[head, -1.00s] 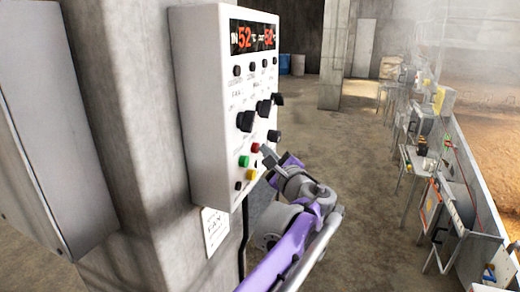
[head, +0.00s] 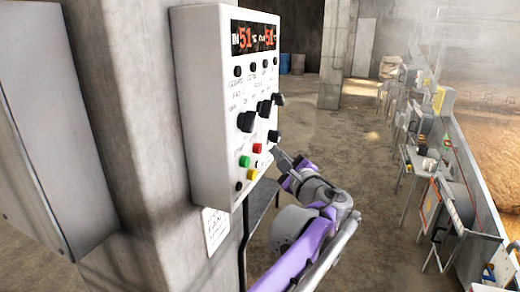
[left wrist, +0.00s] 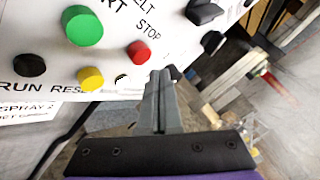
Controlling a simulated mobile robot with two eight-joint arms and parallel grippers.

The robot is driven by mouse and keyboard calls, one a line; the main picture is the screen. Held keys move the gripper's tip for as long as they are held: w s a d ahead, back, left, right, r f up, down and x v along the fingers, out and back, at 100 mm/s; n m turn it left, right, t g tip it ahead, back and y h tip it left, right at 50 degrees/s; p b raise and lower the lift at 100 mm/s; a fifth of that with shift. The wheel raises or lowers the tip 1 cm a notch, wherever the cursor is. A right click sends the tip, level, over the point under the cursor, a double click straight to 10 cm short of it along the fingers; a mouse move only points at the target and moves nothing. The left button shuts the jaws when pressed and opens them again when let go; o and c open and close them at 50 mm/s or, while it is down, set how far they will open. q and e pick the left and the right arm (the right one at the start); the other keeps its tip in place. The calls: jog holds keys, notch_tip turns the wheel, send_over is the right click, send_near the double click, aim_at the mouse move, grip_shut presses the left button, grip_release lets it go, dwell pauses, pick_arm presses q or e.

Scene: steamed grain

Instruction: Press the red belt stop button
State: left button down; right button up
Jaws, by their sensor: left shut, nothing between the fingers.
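The red belt stop button (head: 257,148) is on the lower part of a white control box, right of the green button (head: 244,161). In the left wrist view the red button (left wrist: 138,52) sits under the printed word STOP, with the green button (left wrist: 83,27) to its left. My left gripper (head: 279,154) is shut and empty, just right of the red button and apart from it in the head view. In the left wrist view the closed fingers (left wrist: 160,80) point up, below and right of the red button. My right gripper is not in view.
The control box (head: 205,95) hangs on a concrete pillar (head: 120,110). It carries several black knobs, a yellow button (head: 252,174) and a red number display (head: 254,38). A grey cabinet (head: 45,120) is at the left. Open floor lies right of the box.

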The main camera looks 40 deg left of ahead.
pick_arm(q)
jog(key=d, duration=0.2)
jog(key=w+d, duration=0.1)
jog(key=d, duration=0.1)
jog(key=shift+a, duration=0.1)
dwell(0.8)
jog(key=s+d+f+n+g+h, duration=0.15)
jog(key=s+f+n+h, duration=0.25)
jog(key=s+f, duration=0.45)
jog(key=s+a+f+n+g+h, duration=0.15)
jog(key=s+f+n+h, duration=0.35)
jog(key=f, duration=0.7)
jog(key=s+d+f+n+g+h, duration=0.1)
jog(key=s+d+f+n+h, duration=0.4)
jog(key=s+d+f, duration=0.7)
notch_tip(320, 180, down, 3)
jog(key=shift+d+n+h, duration=0.3)
jog(key=shift+d+h, duration=0.1)
jog(key=shift+h, duration=0.6)
